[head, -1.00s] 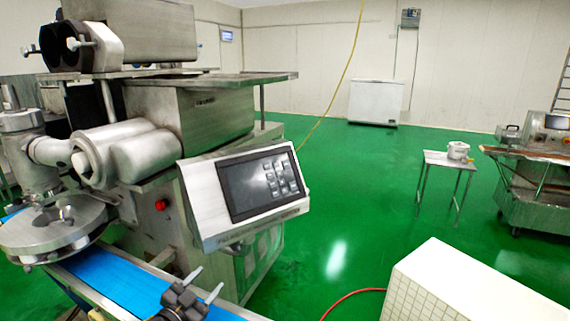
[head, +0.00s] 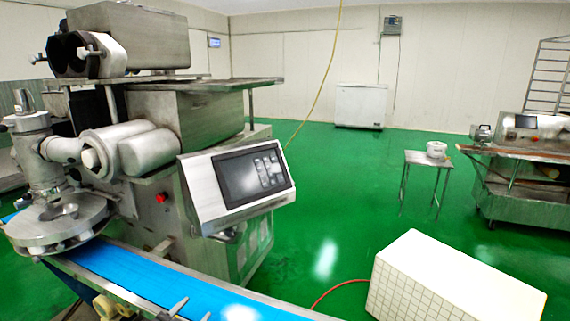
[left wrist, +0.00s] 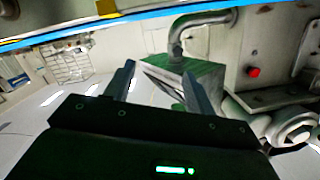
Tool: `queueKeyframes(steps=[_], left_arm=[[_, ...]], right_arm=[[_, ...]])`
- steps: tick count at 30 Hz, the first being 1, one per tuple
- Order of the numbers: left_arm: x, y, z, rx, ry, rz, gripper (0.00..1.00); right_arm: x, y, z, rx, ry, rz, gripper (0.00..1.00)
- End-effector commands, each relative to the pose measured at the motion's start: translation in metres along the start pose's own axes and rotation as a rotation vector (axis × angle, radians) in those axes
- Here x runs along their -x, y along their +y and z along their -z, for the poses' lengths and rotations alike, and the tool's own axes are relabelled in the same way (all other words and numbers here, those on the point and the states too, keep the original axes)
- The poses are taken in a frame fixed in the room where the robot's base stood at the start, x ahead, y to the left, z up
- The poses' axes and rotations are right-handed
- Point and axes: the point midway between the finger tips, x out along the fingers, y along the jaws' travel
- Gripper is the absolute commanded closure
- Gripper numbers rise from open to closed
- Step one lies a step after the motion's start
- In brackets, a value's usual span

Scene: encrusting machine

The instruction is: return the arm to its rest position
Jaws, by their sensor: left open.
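My left gripper (head: 188,312) shows only by its fingertips at the bottom edge of the head view, in front of the blue conveyor belt (head: 150,280). In the left wrist view its two fingers (left wrist: 158,88) stand apart with nothing held between them. The encrusting machine (head: 190,120) fills the left of the head view, with its control panel (head: 240,185) facing me. My right gripper is in neither view.
A white tiled block (head: 450,285) stands at the lower right, with a red hose (head: 335,290) beside it. A small table (head: 428,160) with a white pot (head: 436,149) and another machine (head: 520,185) stand farther right. Green floor between them is clear.

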Motion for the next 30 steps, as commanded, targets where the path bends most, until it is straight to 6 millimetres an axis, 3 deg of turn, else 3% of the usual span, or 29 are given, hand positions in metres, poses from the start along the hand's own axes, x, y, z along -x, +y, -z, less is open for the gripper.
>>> queueKeyframes(steps=[8, 11, 18, 30], left_arm=[[0.050, 0.039, -0.046, 0.093, -0.251, -0.001, 0.45], [0.077, 0.056, -0.065, 0.136, -0.371, -0.005, 0.45], [0.165, 0.098, -0.104, 0.252, -0.695, -0.025, 0.45], [0.284, 0.142, -0.121, 0.391, -1.073, -0.073, 0.45]], right_arm=[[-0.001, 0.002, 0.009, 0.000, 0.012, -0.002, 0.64], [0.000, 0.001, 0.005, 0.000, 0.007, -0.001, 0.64], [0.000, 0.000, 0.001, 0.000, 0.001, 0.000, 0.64], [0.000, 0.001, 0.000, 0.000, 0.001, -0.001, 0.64]])
